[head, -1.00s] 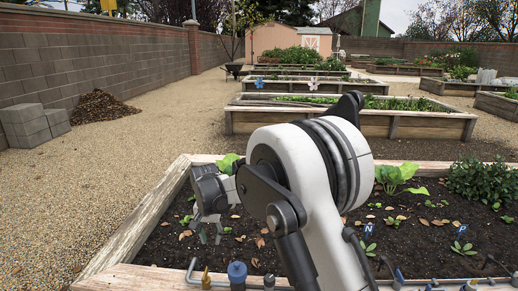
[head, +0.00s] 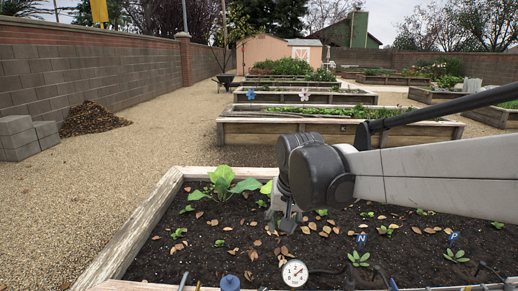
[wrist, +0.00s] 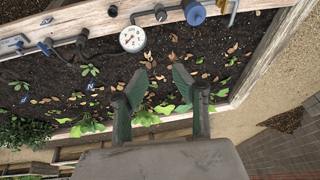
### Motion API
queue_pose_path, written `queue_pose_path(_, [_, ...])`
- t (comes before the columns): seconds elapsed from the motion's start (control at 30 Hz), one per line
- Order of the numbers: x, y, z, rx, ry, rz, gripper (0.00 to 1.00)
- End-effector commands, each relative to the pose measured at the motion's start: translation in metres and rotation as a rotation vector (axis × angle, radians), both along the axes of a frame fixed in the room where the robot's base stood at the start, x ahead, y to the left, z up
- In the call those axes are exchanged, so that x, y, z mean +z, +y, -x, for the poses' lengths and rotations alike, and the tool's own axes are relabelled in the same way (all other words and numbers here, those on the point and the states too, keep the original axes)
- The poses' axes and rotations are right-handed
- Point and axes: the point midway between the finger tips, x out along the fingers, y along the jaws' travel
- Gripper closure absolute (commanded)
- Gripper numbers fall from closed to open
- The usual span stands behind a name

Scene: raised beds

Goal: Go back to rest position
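My gripper (head: 284,222) hangs over the nearest raised bed, just right of a large leafy plant (head: 224,184) in the head view. In the wrist view my gripper (wrist: 161,78) shows two greenish fingers standing apart, with soil and leaves seen between them. It holds nothing. The soil bed with its wooden frame (head: 140,231) lies below; its rim (wrist: 262,60) also shows in the wrist view. My arm reaches in from the right and hides part of the bed.
A round pressure gauge (head: 294,272) and pipe fittings line the bed's near edge. Blue markers N (head: 361,238) and P (head: 453,237) stand among seedlings. More raised beds (head: 330,131) lie behind. A gravel path (head: 60,195) is clear on the left; blocks (head: 20,138) stand by the wall.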

Motion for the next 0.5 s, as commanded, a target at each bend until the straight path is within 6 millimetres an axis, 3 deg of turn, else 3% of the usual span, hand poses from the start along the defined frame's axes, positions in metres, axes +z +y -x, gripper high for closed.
queue_pose_path(0.23, [0.015, -0.050, 0.056, -0.006, -0.077, 0.008, 0.74])
queue_pose_path(0.5, [0.014, -0.093, 0.117, -0.011, -0.161, 0.028, 0.74])
